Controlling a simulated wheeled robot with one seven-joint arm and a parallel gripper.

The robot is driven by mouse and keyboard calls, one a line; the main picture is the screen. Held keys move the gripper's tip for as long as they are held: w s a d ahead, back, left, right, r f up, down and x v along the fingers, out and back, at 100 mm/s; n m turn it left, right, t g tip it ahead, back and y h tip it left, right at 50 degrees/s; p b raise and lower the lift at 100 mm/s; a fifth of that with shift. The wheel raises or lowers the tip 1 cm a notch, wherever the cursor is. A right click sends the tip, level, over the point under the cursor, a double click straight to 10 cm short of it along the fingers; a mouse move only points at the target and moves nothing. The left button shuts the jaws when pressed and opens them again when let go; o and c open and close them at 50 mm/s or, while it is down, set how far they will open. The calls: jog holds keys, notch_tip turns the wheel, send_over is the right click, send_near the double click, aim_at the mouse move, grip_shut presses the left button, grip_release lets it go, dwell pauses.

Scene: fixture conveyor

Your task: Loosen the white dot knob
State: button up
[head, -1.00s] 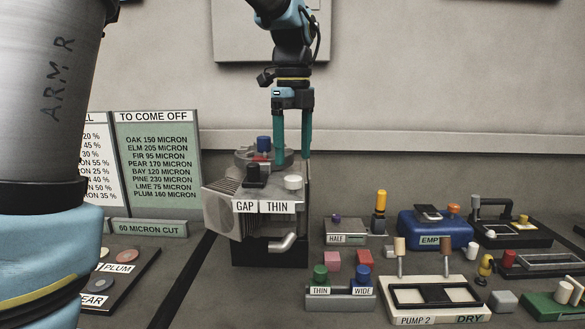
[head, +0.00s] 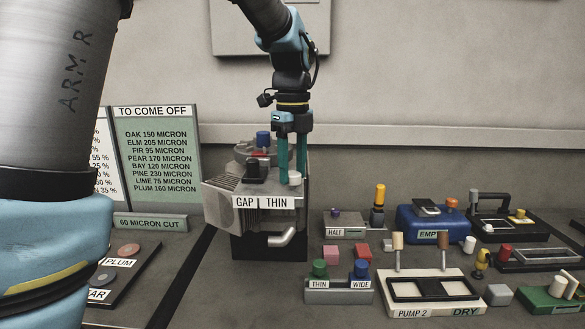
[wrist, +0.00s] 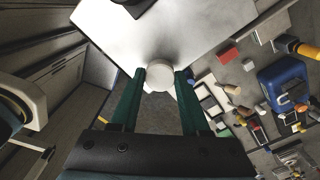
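A grey machine (head: 232,212) with "GAP" and "THIN" labels carries a white round knob (head: 294,177) above the "THIN" label; I cannot make out a separate dot on it. A black knob (head: 256,171) stands to its left above "GAP". My gripper (head: 292,179) points down at the white knob with its two green fingers open. In the wrist view the white knob (wrist: 159,76) shows between the two fingertips, with a narrow gap on either side. I cannot tell how far down the knob the fingertips reach.
A small stand with green and blue knobs (head: 339,291), a blue box (head: 430,222) and pump trays (head: 436,311) stand to the right.

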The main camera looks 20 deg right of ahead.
grip_shut()
jog(key=shift+n, duration=0.4)
jog(key=n, duration=0.3)
jog(key=shift+n+p, duration=0.3)
jog(key=shift+n, duration=0.1)
jog(key=n, duration=0.4)
jog(key=n+p, duration=0.1)
jog(key=n, duration=0.8)
jog(key=shift+n, duration=0.3)
